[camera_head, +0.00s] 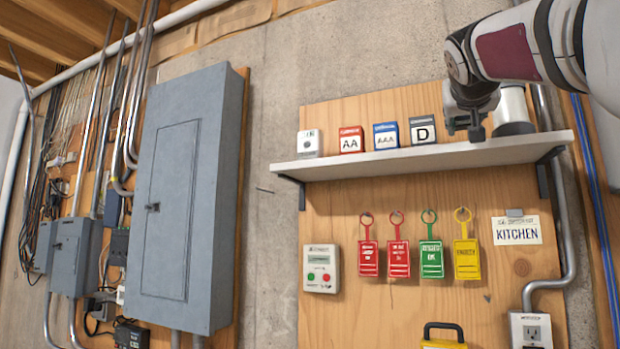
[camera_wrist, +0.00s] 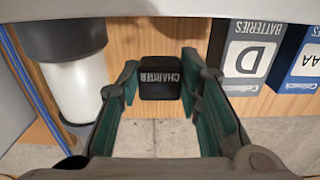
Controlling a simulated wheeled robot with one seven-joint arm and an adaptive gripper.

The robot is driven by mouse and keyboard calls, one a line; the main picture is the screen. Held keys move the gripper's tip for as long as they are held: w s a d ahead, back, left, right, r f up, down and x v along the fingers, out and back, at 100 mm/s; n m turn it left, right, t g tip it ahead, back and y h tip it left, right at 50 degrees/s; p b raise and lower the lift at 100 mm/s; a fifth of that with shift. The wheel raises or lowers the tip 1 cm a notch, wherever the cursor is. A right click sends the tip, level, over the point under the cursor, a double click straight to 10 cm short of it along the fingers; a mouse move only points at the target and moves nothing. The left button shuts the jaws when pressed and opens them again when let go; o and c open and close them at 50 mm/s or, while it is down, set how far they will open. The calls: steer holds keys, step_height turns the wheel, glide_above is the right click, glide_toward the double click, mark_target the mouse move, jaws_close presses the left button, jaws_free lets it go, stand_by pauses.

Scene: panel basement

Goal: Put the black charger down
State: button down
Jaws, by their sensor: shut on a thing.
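The black charger (camera_wrist: 160,77) is a small dark block with white "CHARGER" lettering, seen between the fingertips in the wrist view. My gripper (camera_wrist: 161,72) is shut on it, with a green-lined finger at each side. In the head view my gripper (camera_head: 474,124) reaches down from the upper right to the right part of the white shelf (camera_head: 400,162). The dark fingers hide most of the charger there. I cannot tell whether its underside touches the shelf.
A white cylinder (camera_wrist: 78,90) stands close on the other side. Coloured tags (camera_head: 432,259) hang below.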

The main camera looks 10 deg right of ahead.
steer(key=shift+f, duration=1.55)
